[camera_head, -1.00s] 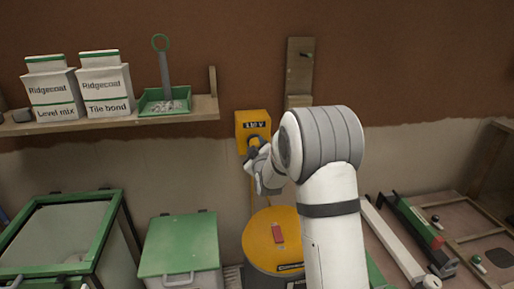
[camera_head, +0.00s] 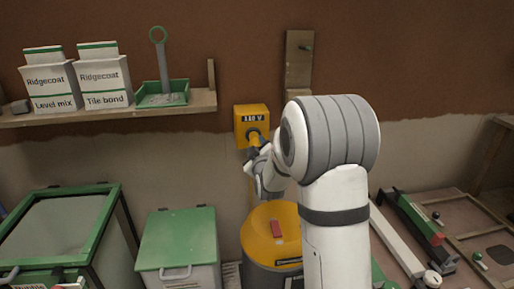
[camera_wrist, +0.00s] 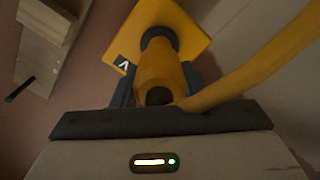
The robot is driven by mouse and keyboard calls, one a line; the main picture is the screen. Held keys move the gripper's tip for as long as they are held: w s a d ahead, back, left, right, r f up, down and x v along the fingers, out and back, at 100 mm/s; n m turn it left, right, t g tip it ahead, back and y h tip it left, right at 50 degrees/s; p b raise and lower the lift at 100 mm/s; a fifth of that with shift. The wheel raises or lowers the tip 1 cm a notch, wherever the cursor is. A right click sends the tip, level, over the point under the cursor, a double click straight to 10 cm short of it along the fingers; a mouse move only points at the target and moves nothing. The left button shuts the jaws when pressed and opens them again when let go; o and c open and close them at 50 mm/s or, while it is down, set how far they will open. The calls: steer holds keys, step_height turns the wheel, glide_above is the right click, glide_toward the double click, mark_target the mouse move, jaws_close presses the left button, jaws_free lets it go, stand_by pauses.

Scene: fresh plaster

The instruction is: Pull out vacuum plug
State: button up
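The yellow vacuum plug (camera_wrist: 157,70) is in line with the dark round socket (camera_wrist: 159,36) on the yellow wall box (camera_wrist: 182,20). I cannot tell how deep it sits. My gripper (camera_wrist: 158,82) has one dark finger along each side of the plug and looks closed on it. In the head view, a short piece of the plug (camera_head: 255,140) shows between the box (camera_head: 251,115) and my gripper (camera_head: 257,155). The thick yellow cable (camera_wrist: 255,72) bends away to the upper right in the wrist view. The yellow vacuum (camera_head: 271,236) stands below, partly hidden by my arm.
A wooden shelf (camera_head: 110,118) at left holds bags and a green tray (camera_head: 161,97). A wooden board with a peg (camera_head: 299,62) is fixed on the wall right of the box. Green-topped bins (camera_head: 177,240) stand below at left. Rails and tools lie at right.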

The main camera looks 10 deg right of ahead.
steer(key=o, duration=0.4)
steer(key=shift+s, duration=0.15)
steer(key=shift+o, duration=0.3)
steer(key=s, duration=0.7)
steer(key=shift+s+a+p, duration=0.3)
steer(key=shift+s+p, duration=0.05)
steer(key=shift+s, duration=0.05)
